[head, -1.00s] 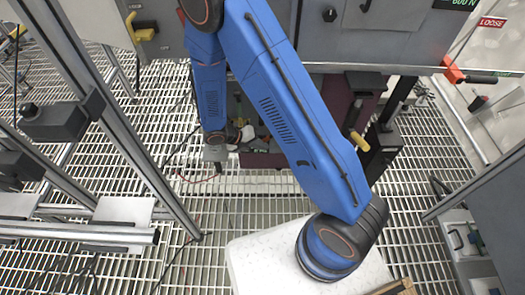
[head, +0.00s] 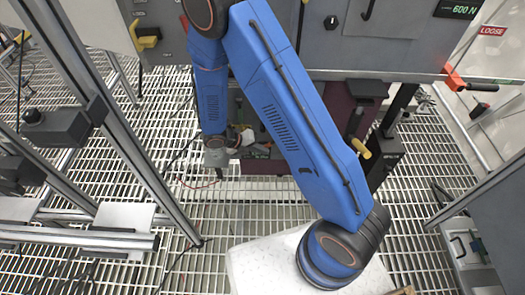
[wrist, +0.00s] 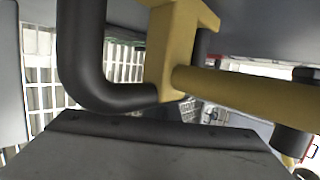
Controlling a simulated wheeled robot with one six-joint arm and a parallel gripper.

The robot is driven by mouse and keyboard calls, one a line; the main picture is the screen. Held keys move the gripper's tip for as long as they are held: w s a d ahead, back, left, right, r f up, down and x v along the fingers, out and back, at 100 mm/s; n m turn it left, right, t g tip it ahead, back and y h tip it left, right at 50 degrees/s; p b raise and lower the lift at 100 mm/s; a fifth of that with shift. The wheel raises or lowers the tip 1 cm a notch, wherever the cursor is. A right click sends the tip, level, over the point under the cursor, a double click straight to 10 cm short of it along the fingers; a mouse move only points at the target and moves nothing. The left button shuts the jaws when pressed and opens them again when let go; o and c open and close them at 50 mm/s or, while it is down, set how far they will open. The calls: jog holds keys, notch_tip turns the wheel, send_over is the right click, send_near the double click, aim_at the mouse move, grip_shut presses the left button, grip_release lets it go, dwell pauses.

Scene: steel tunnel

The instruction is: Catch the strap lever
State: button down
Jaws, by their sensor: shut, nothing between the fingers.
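An orange-red lever bracket (head: 455,77) with a dark bar and green tip sticks out from the right of the grey cabinet, below a red LOOSE sign (head: 493,30). I cannot be sure it is the strap lever. A yellow-ended lever (head: 361,148) hangs lower, under the cabinet. My gripper (head: 217,157) is small in the head view, at the end of my blue arm, low under the cabinet's left part. It is shut and empty, well left of both levers. The wrist view shows a yellow block and bar (wrist: 245,90) close up, beside a black bent tube (wrist: 85,75).
The grey cabinet (head: 395,40) carries a 600 N display (head: 460,9). A yellow handle (head: 146,38) is at its left. Metal frame posts (head: 130,150) stand at left. A white case (head: 265,265) lies below my arm. The grated floor (head: 265,215) between is mostly open.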

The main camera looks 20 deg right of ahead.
jog(key=shift+a+r, duration=0.15)
jog(key=shift+r, duration=0.25)
jog(key=shift+w+a+r, duration=0.1)
jog(key=shift+r, duration=0.9)
jog(key=shift+w+a+r, duration=0.1)
jog(key=shift+r, duration=1.25)
jog(key=shift+w+r, duration=0.1)
jog(key=shift+r, duration=0.5)
jog(key=shift+f, duration=0.1)
jog(key=s+f, duration=0.2)
jog(key=s, duration=0.1)
jog(key=s+a+r, duration=0.1)
jog(key=s+r, duration=0.2)
jog(key=r, duration=0.6)
jog(key=shift+a+r, duration=0.2)
jog(key=shift+a, duration=0.05)
